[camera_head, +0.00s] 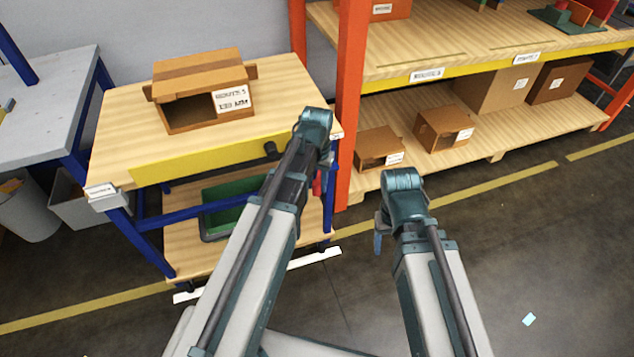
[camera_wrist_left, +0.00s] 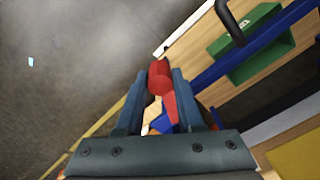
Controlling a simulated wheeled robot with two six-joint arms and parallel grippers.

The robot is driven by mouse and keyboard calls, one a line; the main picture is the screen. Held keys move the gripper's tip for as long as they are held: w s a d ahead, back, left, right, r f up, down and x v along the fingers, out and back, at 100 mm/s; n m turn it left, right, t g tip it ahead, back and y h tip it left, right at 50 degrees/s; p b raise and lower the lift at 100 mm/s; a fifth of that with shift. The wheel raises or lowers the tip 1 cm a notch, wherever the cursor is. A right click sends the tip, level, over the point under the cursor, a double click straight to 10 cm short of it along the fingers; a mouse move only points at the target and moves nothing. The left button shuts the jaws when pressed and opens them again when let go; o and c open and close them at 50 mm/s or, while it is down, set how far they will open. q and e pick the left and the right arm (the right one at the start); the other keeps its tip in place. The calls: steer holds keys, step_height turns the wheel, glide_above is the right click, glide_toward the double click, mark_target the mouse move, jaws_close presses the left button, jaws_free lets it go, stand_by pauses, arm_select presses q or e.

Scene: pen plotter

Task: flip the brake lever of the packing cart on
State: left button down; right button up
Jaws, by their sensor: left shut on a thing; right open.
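The packing cart (camera_head: 110,140) has a wooden top, a yellow front edge and a blue frame. A red lever, which I take as the brake lever (camera_wrist_left: 171,103), sits between the two fingers of my left gripper (camera_wrist_left: 160,80) in the left wrist view. The gripper is shut on it. In the head view only a small red part of the lever (camera_head: 317,184) shows at the cart's right end; my left arm covers much of the rest. My right gripper (camera_head: 379,240) is open, to the right of the cart and apart from it; its fingers are mostly hidden.
An open cardboard box (camera_head: 200,85) stands on the cart top. A green bin (camera_head: 225,215) sits on its lower shelf. An orange rack post (camera_head: 350,100) stands close beside the cart's right end. The floor at right is mostly clear.

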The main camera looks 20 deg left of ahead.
stand_by(0.9)
arm_select(q)
steer(key=w+d+n, duration=0.5)
steer(key=d+n, duration=0.2)
steer(key=n, duration=0.4)
steer(key=shift+w+d, duration=0.15)
steer(key=shift+d, duration=0.25)
steer(key=shift+w, duration=0.1)
stand_by(0.4)
steer(key=c, duration=0.5)
jaws_free()
steer(key=shift+r, duration=0.1)
